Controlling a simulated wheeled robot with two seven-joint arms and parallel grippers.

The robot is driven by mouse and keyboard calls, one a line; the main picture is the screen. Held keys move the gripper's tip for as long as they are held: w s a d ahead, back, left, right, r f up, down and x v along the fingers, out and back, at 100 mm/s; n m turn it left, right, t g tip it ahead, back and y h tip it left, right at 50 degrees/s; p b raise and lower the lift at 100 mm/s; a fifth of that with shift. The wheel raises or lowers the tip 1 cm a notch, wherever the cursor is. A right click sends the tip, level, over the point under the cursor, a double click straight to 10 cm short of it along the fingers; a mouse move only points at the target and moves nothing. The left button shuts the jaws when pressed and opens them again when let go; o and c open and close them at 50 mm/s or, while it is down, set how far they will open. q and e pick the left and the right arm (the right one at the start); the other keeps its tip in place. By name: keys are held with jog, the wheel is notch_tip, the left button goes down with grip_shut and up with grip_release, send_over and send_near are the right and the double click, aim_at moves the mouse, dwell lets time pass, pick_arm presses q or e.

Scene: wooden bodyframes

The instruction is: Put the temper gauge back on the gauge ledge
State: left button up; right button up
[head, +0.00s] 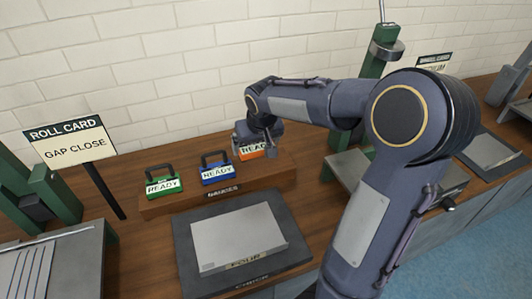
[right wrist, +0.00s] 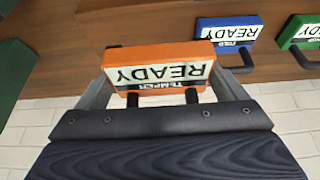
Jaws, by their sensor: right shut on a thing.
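The temper gauge, an orange block with a white READY face, sits at the right end of the gauge ledge (head: 268,181) in the head view (head: 252,152). It cannot be told whether it rests on the wood or hovers just above. My right gripper (head: 262,139) is over it, shut on it. In the right wrist view the gauge (right wrist: 160,68) is upside down between the two fingers, its dark handle towards the palm. My left gripper is not in view.
A blue gauge (head: 216,173) and a green gauge (head: 163,187) stand left of it on the ledge. A grey plate (head: 240,239) on a dark mat lies in front. A ROLL CARD sign (head: 72,140) stands left. My right arm covers the bench's middle right.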

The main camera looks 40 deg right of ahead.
send_over(266, 160)
jog(key=s, duration=0.2)
jog(key=f, duration=0.6)
jog(key=shift+w+a+f, duration=0.1)
jog(key=shift+w+a, duration=0.15)
jog(key=shift+a, duration=0.15)
jog(key=shift+w+d+f, duration=0.1)
jog(key=shift+d+f, duration=0.1)
jog(key=shift+f, duration=1.6)
jog(key=shift+f, duration=0.2)
jog(key=o, duration=0.9)
jog(key=shift+o, duration=0.2)
jog(key=shift+r, duration=0.15)
